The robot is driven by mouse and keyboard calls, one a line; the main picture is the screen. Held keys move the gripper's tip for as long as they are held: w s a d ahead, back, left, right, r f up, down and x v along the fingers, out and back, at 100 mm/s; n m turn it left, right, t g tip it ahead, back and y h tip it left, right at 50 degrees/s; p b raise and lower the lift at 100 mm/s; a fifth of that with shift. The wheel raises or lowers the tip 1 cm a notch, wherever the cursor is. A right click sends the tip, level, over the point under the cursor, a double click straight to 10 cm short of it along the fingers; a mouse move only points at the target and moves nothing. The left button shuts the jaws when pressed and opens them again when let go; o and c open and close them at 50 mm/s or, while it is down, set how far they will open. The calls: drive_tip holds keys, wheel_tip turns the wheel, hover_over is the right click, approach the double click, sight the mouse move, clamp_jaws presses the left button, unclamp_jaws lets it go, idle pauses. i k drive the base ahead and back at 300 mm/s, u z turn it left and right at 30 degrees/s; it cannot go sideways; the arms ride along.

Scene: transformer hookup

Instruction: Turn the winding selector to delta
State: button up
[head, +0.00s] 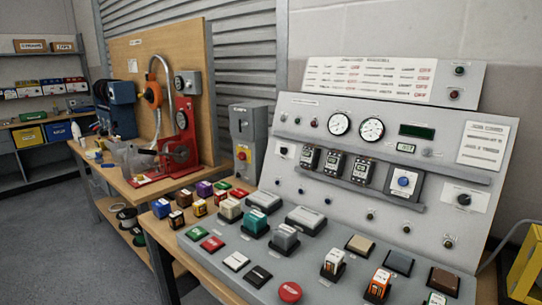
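The grey test console (300,110) with a sloped panel fills the right half of the head view. A black rotary knob (463,199) sits on a white plate at the panel's right side. A blue round knob or button (403,182) sits on a dark-framed plate to its left. A smaller black knob (283,150) is at the panel's left. The lettering is too small to read, so I cannot tell which one is the winding selector or where it points. My gripper is not in view.
Two round gauges (371,129) and a green display (416,131) are on the panel. Several coloured blocks and a red button (290,291) are on the console's lower deck. A wooden bench (150,185) stands left. Grey floor (60,230) is open at left.

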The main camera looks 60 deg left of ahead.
sight(283, 151)
drive_tip(key=k, duration=1.05)
drive_tip(key=u, duration=1.5)
drive_tip(key=i, duration=0.95)
drive_tip(key=u, duration=0.05)
drive_tip(key=k, duration=1.25)
drive_tip(key=u, duration=0.7)
drive_tip(key=i, duration=0.95)
drive_tip(key=u, duration=0.6)
drive_tip(key=i, duration=1.9)
drive_tip(key=z, duration=0.75)
